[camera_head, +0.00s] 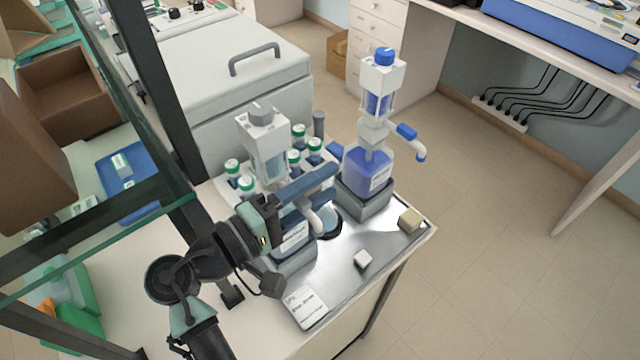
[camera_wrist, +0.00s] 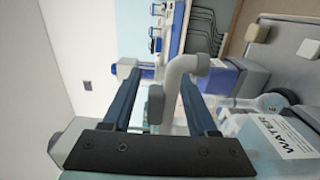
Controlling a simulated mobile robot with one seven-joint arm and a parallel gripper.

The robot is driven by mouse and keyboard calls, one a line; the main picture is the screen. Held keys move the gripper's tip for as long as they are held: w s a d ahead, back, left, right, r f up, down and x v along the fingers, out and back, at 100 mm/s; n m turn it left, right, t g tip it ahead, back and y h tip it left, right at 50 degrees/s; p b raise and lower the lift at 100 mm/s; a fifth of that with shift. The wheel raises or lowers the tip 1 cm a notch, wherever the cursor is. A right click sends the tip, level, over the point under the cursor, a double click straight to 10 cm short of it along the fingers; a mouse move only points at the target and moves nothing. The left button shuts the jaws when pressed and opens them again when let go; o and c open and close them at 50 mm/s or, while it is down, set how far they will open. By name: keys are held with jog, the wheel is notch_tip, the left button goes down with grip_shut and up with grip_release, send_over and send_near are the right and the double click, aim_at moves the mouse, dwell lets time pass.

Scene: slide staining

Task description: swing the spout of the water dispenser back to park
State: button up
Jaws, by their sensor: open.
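The water dispenser has a grey-and-white pump head (camera_head: 262,130) on a clear bottle. Its label reads WATER in the wrist view (camera_wrist: 284,136). Its pale grey bent spout (camera_head: 316,218) points toward the front right, over the tray. In the wrist view the spout (camera_wrist: 170,95) shows between my two blue fingers, with its elbow near the right finger's tip. My gripper (camera_wrist: 160,82) is open around the spout; I cannot tell whether a finger touches it. In the head view my gripper (camera_head: 322,188) hides much of the bottle.
A blue dispenser (camera_head: 368,168) with a blue spout (camera_head: 408,133) stands close behind on the right. Green-capped bottles (camera_head: 232,167) stand at the back left. A round dish (camera_head: 330,228), two small blocks (camera_head: 362,259) and a card (camera_head: 304,306) lie in front. A glass shelf edge (camera_head: 90,240) is left of my arm.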

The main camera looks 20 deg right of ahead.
jog(key=b+v, duration=0.3)
jog(key=v, duration=1)
